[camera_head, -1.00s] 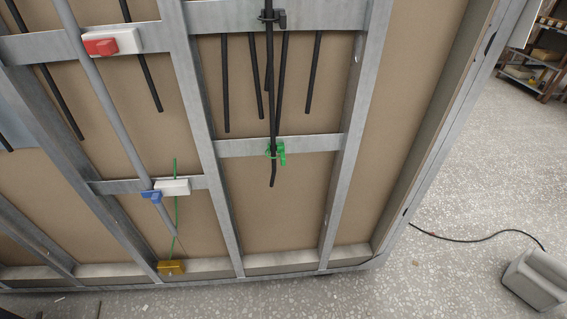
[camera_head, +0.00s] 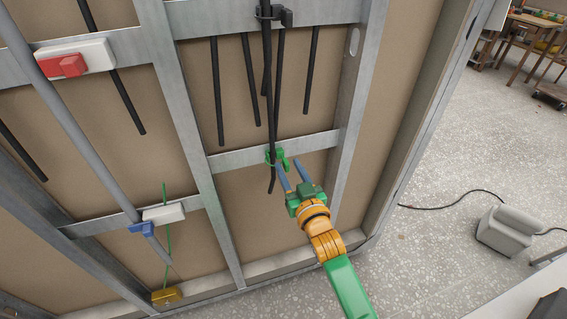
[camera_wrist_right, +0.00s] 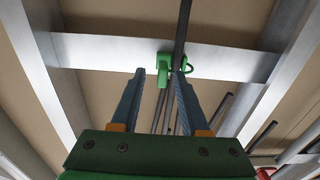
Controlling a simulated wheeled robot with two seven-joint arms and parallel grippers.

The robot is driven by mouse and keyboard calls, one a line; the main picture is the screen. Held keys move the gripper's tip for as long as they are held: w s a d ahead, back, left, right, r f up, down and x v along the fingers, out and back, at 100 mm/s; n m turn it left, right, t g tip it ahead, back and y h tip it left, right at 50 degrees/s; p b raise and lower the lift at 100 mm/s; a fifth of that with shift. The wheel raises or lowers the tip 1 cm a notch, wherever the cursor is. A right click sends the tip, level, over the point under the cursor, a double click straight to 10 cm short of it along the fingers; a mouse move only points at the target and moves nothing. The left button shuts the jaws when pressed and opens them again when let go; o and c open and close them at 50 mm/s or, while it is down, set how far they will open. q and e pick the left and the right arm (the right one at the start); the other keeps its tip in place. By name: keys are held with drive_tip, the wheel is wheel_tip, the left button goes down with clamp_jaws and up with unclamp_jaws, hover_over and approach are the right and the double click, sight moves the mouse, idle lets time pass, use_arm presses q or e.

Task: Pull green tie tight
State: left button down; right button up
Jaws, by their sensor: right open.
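The green tie (camera_head: 274,157) is looped around a black cable (camera_head: 269,115) at the grey crossbar (camera_head: 232,159) of the metal frame. It also shows in the right wrist view (camera_wrist_right: 166,66), at the crossbar, with a thin loop to the right of the cable. My right gripper (camera_head: 287,171) is just below and to the right of the tie. Its two blue fingers are apart and empty. In the wrist view the tie appears between and beyond the fingertips (camera_wrist_right: 158,78); I cannot tell whether they touch it. My left gripper is not in view.
A black clip (camera_head: 274,15) holds the cable higher up. Left are a red-and-white clamp (camera_head: 75,60), a blue-and-white clamp (camera_head: 160,216), a grey pipe (camera_head: 70,125) and a yellow block (camera_head: 167,296). A grey box (camera_head: 507,230) stands on the open floor at right.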

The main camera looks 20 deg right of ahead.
drive_tip(key=shift+w+a+f, duration=0.1)
drive_tip(key=shift+w+a, duration=0.05)
drive_tip(key=shift+w, duration=0.4)
drive_tip(key=shift+w+a, duration=0.1)
drive_tip(key=shift+w, duration=0.45)
drive_tip(key=shift+d, duration=0.1)
clamp_jaws()
idle(0.5)
